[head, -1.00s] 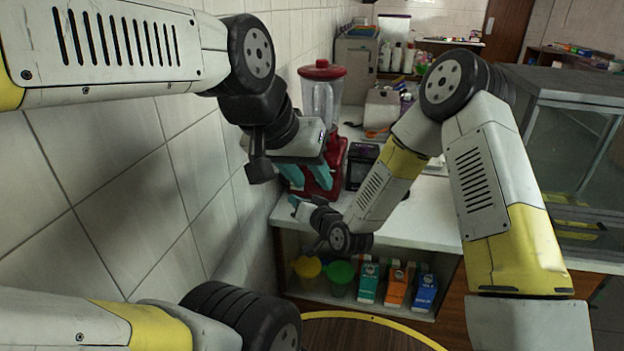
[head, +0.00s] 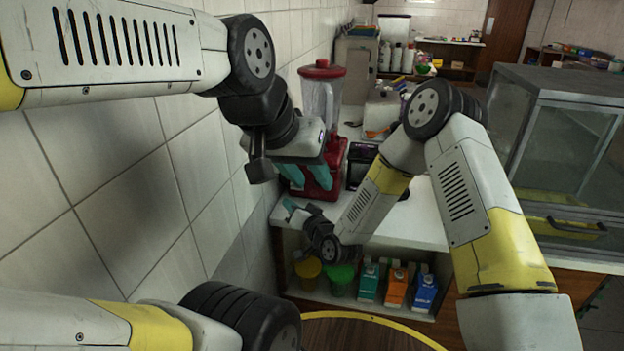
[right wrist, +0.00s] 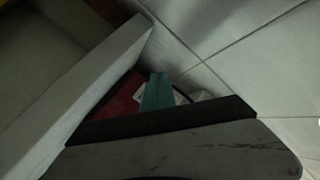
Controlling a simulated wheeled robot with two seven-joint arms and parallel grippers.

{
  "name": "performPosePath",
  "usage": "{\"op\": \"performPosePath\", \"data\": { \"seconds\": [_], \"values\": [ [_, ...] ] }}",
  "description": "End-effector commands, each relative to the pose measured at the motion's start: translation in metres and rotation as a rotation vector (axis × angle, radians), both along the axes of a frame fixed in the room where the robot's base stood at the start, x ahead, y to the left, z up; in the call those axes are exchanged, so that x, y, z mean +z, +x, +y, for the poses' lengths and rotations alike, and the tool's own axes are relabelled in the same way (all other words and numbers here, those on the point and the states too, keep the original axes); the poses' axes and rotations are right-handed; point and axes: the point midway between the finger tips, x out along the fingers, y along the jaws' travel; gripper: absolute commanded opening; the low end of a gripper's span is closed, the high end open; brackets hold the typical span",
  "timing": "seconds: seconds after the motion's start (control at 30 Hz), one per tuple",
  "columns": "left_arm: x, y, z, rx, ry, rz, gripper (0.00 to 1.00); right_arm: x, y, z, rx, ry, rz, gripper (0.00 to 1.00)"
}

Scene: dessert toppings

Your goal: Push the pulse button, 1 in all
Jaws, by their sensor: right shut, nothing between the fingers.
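The red blender (head: 331,160), with a clear jar and red lid, stands on the white counter against the tiled wall. My left gripper (head: 305,178) is in front of its base and covers part of it; its two teal fingers look apart and empty. My right gripper (head: 290,206) is shut and empty, low by the counter's near left edge, below and in front of the base. In the right wrist view its teal fingers (right wrist: 157,92) show against the dark red blender base (right wrist: 120,98). I cannot make out the pulse button in either view.
The white counter (head: 405,218) has a dark appliance (head: 361,164) right of the blender. Below, a shelf holds yellow and green cups and several cartons (head: 396,286). The tiled wall (head: 90,190) is close on the left. A glass case (head: 560,130) stands at right.

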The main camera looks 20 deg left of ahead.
Motion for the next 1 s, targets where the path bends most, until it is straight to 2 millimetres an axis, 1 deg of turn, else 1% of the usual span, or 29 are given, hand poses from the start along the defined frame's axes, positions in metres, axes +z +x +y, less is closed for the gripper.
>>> {"op": "performPosePath", "data": {
  "seconds": [0.03, 0.2, 0.4, 0.6, 1.0],
  "values": [
    [0.000, 0.000, 0.000, 0.000, 0.000, 0.000, 0.36, 0.001, 0.009, 0.000, -0.001, 0.000, -0.003, 0.00],
    [0.000, 0.000, 0.000, 0.000, 0.000, 0.000, 0.36, 0.001, 0.032, 0.002, -0.001, 0.000, -0.002, 0.00],
    [0.000, 0.000, 0.000, 0.000, 0.000, 0.000, 0.36, 0.000, 0.050, 0.003, 0.000, 0.001, 0.001, 0.00],
    [0.000, 0.000, 0.000, 0.000, 0.000, 0.000, 0.36, 0.000, 0.056, 0.003, 0.001, -0.001, 0.001, 0.00],
    [0.000, 0.000, 0.000, 0.000, 0.000, 0.000, 0.36, 0.000, 0.056, 0.004, 0.001, 0.000, 0.000, 0.00]
  ]
}}
